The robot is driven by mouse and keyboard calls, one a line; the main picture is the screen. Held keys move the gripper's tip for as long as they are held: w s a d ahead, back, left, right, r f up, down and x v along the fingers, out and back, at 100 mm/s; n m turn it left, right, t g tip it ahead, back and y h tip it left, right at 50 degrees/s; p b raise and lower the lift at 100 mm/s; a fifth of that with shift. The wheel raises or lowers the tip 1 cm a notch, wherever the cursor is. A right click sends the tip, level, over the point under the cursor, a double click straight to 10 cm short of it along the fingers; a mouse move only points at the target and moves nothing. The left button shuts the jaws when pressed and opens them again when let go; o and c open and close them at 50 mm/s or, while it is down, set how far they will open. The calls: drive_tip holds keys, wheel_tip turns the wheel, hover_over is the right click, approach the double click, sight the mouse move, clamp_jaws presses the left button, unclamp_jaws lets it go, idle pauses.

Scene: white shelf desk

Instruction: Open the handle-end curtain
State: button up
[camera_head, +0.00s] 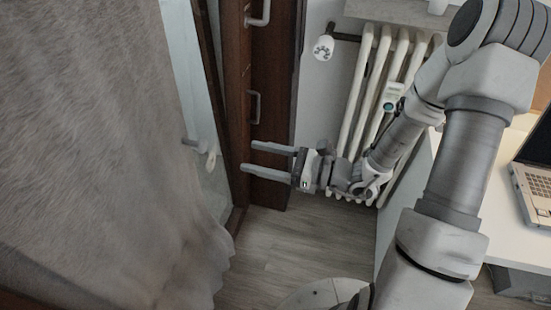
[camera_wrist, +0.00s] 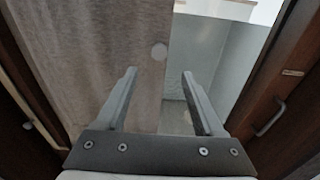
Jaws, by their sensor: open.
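The grey-brown curtain (camera_head: 95,150) hangs across the left of the head view. Its right edge leaves a strip of pale glass (camera_head: 190,75) bare. A small pale handle (camera_head: 211,159) shows beside that edge. My gripper (camera_head: 247,157) is open and empty, pointing left towards the glass, with dark wood behind its fingers. In the wrist view the curtain (camera_wrist: 85,60) fills the left side, and its straight edge lies beyond the gap between my fingertips (camera_wrist: 160,72). I see no contact between fingers and curtain.
A dark wooden panel (camera_head: 275,100) with metal pulls stands behind my gripper. A white radiator (camera_head: 365,80) is beyond it. A white desk (camera_head: 460,200) with a laptop (camera_head: 535,165) is at the right. The wooden floor (camera_head: 270,255) below my gripper is clear.

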drive_tip(key=v, duration=0.4)
drive_tip(key=shift+a, duration=0.1)
drive_tip(key=shift+a+r, duration=0.1)
idle(0.3)
drive_tip(key=s+r+n+g+h+p, duration=0.2)
drive_tip(key=s+r+n+g+h, duration=0.5)
drive_tip(key=s+n, duration=0.45)
drive_tip(key=s+d+r+n+t+h+p, duration=0.1)
drive_tip(key=d+r+n+t+h+p, duration=0.1)
drive_tip(key=d+r+n+t+h, duration=0.4)
drive_tip(key=d+r+n+h, duration=0.4)
drive_tip(key=r, duration=0.1)
drive_tip(key=shift+d+r, duration=0.35)
drive_tip(key=shift+r, duration=0.05)
drive_tip(key=shift+n, duration=0.25)
drive_tip(key=c, duration=0.3)
